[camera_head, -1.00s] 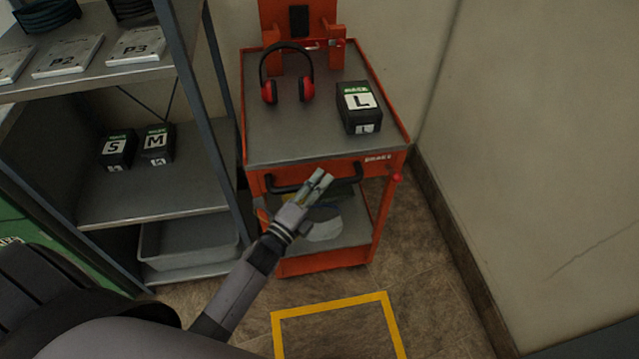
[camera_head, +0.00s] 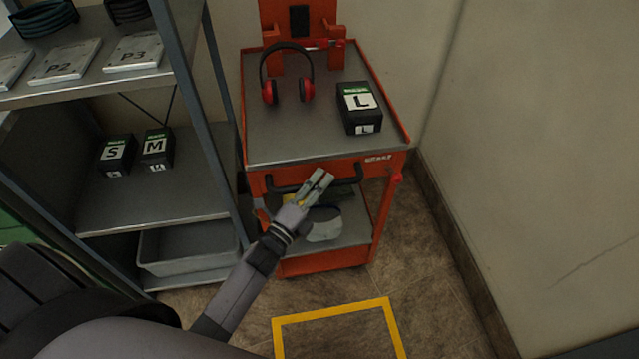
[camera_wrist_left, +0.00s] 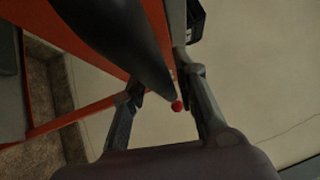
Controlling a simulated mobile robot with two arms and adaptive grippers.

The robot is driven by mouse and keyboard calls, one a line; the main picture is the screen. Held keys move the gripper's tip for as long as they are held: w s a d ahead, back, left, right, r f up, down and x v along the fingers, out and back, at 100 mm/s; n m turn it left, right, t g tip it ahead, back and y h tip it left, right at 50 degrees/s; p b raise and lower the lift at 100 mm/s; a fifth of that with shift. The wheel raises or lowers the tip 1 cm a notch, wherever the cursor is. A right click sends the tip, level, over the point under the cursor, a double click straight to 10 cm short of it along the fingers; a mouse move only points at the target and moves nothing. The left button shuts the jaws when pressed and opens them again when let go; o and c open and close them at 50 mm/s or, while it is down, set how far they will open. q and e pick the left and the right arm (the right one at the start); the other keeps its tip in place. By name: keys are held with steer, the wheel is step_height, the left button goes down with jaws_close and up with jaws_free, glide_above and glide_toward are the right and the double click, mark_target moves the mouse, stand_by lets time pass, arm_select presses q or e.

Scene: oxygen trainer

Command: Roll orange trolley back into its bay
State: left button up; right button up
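The orange trolley (camera_head: 325,262) stands against the back wall, between the grey shelf and the right wall. Its dark handle (camera_head: 345,181) runs across the front, below the grey top. My left gripper (camera_head: 318,185) is at the middle of this handle. In the left wrist view, the dark handle (camera_wrist_left: 125,45) passes between the spread fingers of my left gripper (camera_wrist_left: 160,85). A gap shows beside the bar; firm contact cannot be made out. A yellow floor outline (camera_head: 335,311) lies in front of the trolley. My right gripper is out of view.
Red earmuffs (camera_head: 269,92) and a black box marked L (camera_head: 358,110) sit on the trolley top. The grey shelf (camera_head: 150,207) stands close on the left, with the bare wall (camera_head: 540,150) on the right. Floor in front is clear.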

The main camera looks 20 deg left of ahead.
arm_select(q)
steer(key=shift+o, duration=0.6)
steer(key=shift+r, duration=0.1)
steer(key=shift+s, duration=0.1)
steer(key=v, duration=1.2)
